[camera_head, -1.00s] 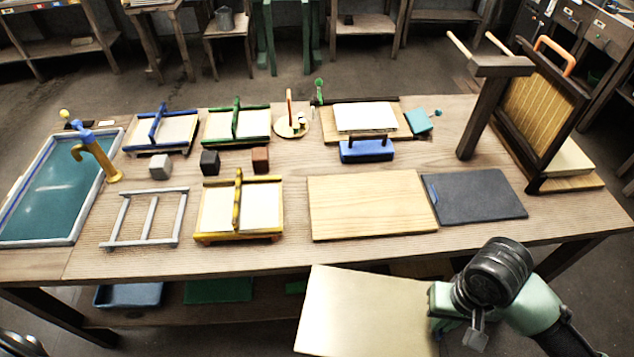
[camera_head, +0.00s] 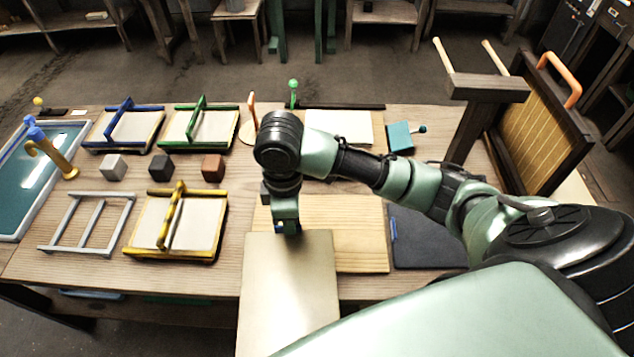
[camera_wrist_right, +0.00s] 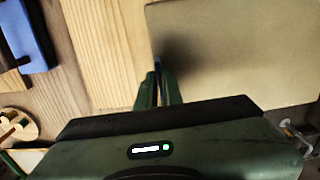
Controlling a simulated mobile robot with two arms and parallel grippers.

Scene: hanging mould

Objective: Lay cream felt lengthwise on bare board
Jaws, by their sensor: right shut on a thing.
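The cream felt (camera_head: 290,295) is a flat, stiff-looking sheet. My right gripper (camera_head: 287,229) is shut on its far edge. In the head view the felt overlaps the front left part of the bare board (camera_head: 362,235) and reaches past the table's front edge. I cannot tell whether it touches the board. In the right wrist view the felt (camera_wrist_right: 240,55) fills the upper right, beside the fingers (camera_wrist_right: 158,92), with the pale wooden board (camera_wrist_right: 105,45) to its left. My right arm hides part of the board. My left gripper is not in view.
A dark slate-coloured mat (camera_head: 425,245) lies right of the board. A yellow-framed mould (camera_head: 178,222) stands to its left. Behind are a white sheet stack (camera_head: 345,125) and a teal block (camera_head: 400,137). A tall dark rack (camera_head: 535,130) stands at the right.

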